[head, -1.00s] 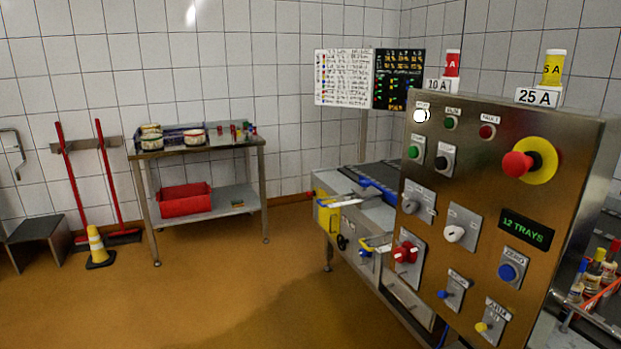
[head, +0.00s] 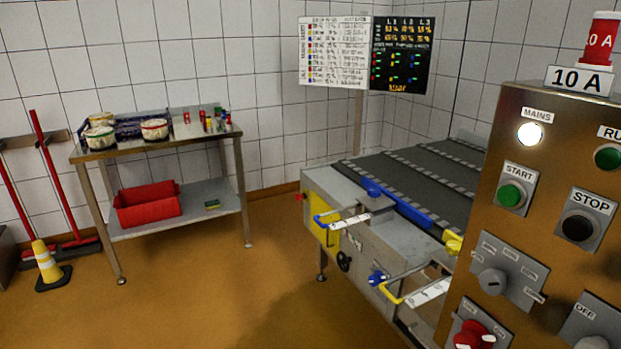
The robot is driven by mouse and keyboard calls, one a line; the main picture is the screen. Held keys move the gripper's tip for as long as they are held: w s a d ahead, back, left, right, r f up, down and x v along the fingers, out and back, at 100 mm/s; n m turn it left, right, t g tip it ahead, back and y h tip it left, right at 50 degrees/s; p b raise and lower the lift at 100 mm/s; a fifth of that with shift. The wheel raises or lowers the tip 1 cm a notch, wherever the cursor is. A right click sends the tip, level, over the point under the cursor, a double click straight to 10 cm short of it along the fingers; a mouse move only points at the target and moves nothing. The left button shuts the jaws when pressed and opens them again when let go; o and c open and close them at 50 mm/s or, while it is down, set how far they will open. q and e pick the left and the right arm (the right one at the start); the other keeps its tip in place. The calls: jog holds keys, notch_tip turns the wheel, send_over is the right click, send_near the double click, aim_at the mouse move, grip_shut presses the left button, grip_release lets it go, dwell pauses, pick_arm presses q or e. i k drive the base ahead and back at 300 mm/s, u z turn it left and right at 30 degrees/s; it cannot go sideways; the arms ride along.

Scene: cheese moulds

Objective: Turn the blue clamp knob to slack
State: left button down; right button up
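A blue knob (head: 377,278) sits on the near side of the conveyor (head: 320,182), below the belt. I take it for the blue clamp knob, but its setting is too small to read. A blue guide rail (head: 400,205) runs along the belt's near edge. A yellow knob (head: 453,242) sits at the rail's right end, partly hidden by the control panel. A black knob (head: 344,262) is on the side, left of the blue one. Neither of my grippers is in view.
The steel control panel (head: 540,240) stands close on the right and hides part of the conveyor. Blue-ended (head: 322,219) and yellow (head: 390,293) handles jut from the conveyor's side. A steel table (head: 205,142) stands at the back left. The floor between is clear.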

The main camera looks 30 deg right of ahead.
aim_at(374, 192)
jog(key=z, duration=0.15)
jog(key=i, duration=2)
jog(key=z, duration=1.3)
jog(key=i, duration=0.55)
jog(key=z, duration=0.4)
